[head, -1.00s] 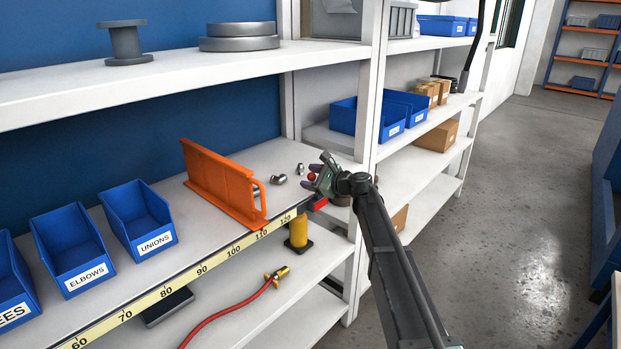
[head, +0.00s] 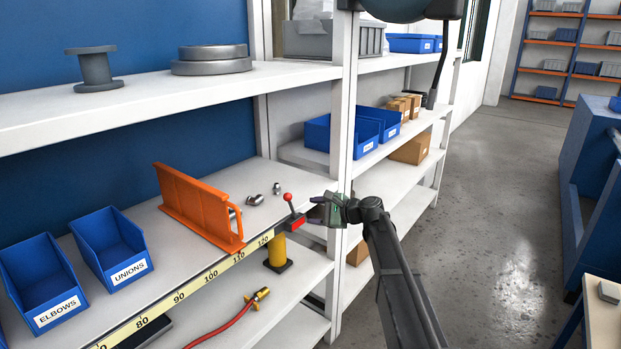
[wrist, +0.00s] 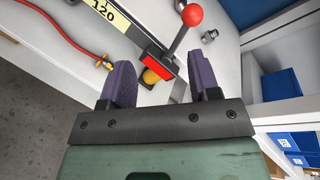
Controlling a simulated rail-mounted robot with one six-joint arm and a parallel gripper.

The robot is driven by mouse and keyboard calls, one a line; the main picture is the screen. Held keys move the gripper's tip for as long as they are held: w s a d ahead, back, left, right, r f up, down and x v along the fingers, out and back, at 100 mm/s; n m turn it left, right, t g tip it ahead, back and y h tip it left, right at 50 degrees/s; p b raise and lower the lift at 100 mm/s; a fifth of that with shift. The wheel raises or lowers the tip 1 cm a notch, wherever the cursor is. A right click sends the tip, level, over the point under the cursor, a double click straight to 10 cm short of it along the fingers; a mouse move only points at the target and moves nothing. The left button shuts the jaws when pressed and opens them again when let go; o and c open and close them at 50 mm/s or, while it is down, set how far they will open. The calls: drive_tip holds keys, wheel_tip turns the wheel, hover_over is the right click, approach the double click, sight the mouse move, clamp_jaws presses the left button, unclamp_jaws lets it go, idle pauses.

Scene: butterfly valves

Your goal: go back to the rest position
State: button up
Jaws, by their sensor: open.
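My gripper (head: 314,211) is at the right end of the shelf board, just right of a small lever with a red ball knob (head: 287,197) and a red block (head: 298,222) at the shelf edge. In the wrist view my gripper (wrist: 161,80) shows two purple fingers spread apart with nothing held between them. The red ball knob (wrist: 192,15) and the red block (wrist: 157,68) are seen beyond the fingertips, apart from them.
An orange rack (head: 198,205) and several metal fittings (head: 255,199) are on the shelf left of my gripper. A white upright post (head: 342,120) stands close by. Blue bins (head: 122,250) stand further left. The floor (head: 490,220) at right is clear.

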drive_tip(key=s+d+f+n+g+h, duration=0.2)
drive_tip(key=s+d+f+n+h, duration=0.2)
drive_tip(key=s, duration=0.8)
drive_tip(key=s+d+f+n+g+h, duration=0.2)
drive_tip(key=s+d+f+n+h, duration=0.2)
drive_tip(key=s, duration=0.8)
drive_tip(key=s+d+f+n+g+h, duration=0.2)
drive_tip(key=s+d+f+n+h, duration=0.2)
drive_tip(key=s, duration=0.9)
drive_tip(key=shift+d+f+n+g+h, duration=0.35)
drive_tip(key=shift+d+n+h, duration=0.35)
drive_tip(key=shift+d, duration=0.25)
drive_tip(key=shift+s, duration=0.1)
